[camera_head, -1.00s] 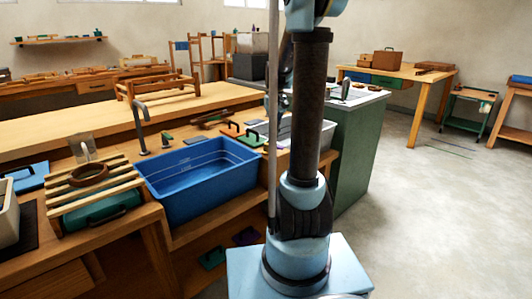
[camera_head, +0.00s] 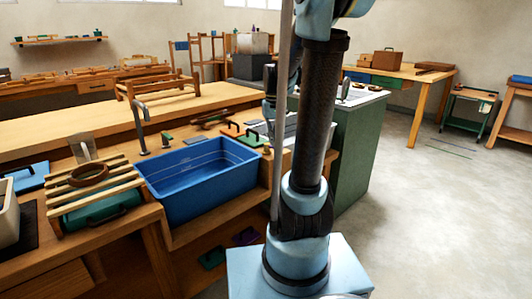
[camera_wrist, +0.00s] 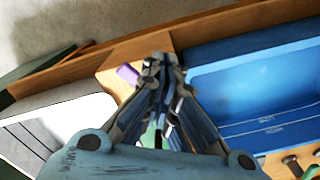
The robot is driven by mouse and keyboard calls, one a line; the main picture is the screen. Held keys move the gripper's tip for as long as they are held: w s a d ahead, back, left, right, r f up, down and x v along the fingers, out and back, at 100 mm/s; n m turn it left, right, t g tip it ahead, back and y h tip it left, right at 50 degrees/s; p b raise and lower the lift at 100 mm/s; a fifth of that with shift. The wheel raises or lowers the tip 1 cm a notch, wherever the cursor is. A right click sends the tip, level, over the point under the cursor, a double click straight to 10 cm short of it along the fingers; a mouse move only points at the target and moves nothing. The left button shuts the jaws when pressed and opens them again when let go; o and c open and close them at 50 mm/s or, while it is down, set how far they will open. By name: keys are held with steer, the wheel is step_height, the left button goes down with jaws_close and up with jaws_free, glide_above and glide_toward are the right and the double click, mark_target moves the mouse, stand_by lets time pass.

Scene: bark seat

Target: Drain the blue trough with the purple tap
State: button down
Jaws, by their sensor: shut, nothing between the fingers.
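The blue trough (camera_head: 205,205) is set into the wooden bench in the head view, with level marks on its inner wall. It also fills the right of the wrist view (camera_wrist: 225,75). A small purple piece (camera_wrist: 127,74), which looks like the tap, lies against the wood left of the trough in the wrist view; I cannot tell which way it is turned. My gripper (camera_wrist: 160,65) is shut and empty, its fingertips just right of the purple piece in this picture. Whether they touch it is unclear. In the head view my arm hides most of the gripper.
A grey spout (camera_head: 141,125) stands behind the trough. A slatted wooden rack (camera_head: 95,185) sits to its left. A pale bin (camera_head: 295,127) and a green cabinet (camera_head: 350,150) are to the right. A lower shelf holds green and purple pieces (camera_head: 245,236).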

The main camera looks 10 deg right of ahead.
step_height(320, 180, down, 4)
stand_by(0.7)
steer(key=shift+w, duration=0.1)
stand_by(4.1)
steer(key=shift+w+d, duration=0.4)
steer(key=shift+w, duration=0.45)
steer(key=shift+w+d, duration=0.4)
steer(key=shift+w, duration=0.45)
step_height(320, 180, up, 6)
steer(key=s, duration=0.1)
steer(key=shift+s, duration=0.4)
steer(key=shift+d, duration=0.1)
